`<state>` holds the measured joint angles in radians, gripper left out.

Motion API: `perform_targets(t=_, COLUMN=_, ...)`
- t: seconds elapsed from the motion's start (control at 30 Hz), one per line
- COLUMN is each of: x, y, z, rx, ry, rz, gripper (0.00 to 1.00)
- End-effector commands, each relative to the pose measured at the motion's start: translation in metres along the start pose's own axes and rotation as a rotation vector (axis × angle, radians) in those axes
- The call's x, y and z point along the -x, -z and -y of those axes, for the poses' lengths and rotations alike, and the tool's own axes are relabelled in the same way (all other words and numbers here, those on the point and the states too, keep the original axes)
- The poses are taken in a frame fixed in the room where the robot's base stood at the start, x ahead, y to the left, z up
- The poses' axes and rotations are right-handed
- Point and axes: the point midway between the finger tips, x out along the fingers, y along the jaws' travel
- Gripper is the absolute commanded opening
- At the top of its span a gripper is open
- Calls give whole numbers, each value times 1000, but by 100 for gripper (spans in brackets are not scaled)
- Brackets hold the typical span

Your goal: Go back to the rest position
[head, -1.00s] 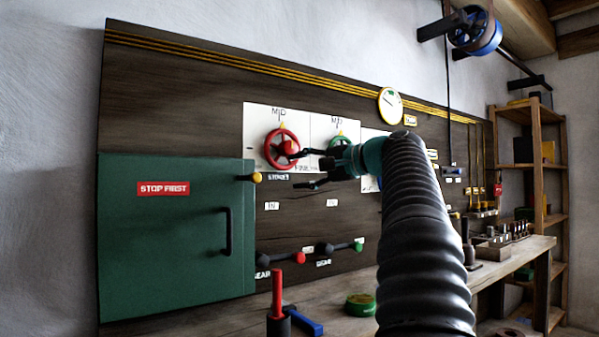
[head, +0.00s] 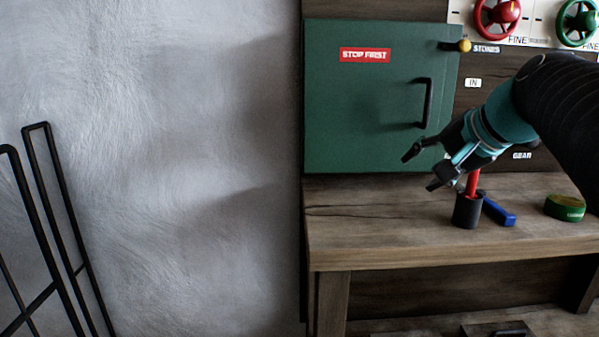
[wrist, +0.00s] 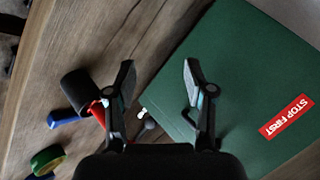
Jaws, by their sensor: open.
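My gripper (head: 424,168) is open in the head view, in front of the lower right part of the green cabinet door (head: 370,110). It points down and to the left, above the bench. In the wrist view its two fingers (wrist: 158,78) stand apart, with nothing between the tips. The door and its black handle (head: 426,103) look shut. A red handle (head: 473,183) rises from a black cup (head: 466,213) just below and to the right of the gripper. The wrist view also shows the black cup (wrist: 78,88). My arm hides part of the panel.
The wooden bench (head: 380,225) is bare left of the cup. A blue block (head: 499,212) and a green ring (head: 565,207) lie right of it. Red (head: 497,15) and green (head: 577,22) handwheels are on the panel. A black metal frame (head: 60,220) stands at the left wall.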

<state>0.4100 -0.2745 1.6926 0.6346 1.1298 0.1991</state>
Motion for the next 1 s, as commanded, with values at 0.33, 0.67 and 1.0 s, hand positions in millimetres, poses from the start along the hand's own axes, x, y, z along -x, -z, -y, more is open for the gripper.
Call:
perform_targets(t=0.33, x=-33, y=-164, z=-109, rx=415, ry=-262, rz=115, gripper=53)
perform_targets(t=0.67, x=-46, y=-245, z=-198, rx=745, ry=-388, rz=184, gripper=53)
perform_targets(t=1.0, x=-47, y=-250, z=-206, rx=772, ry=-398, rz=189, gripper=53)
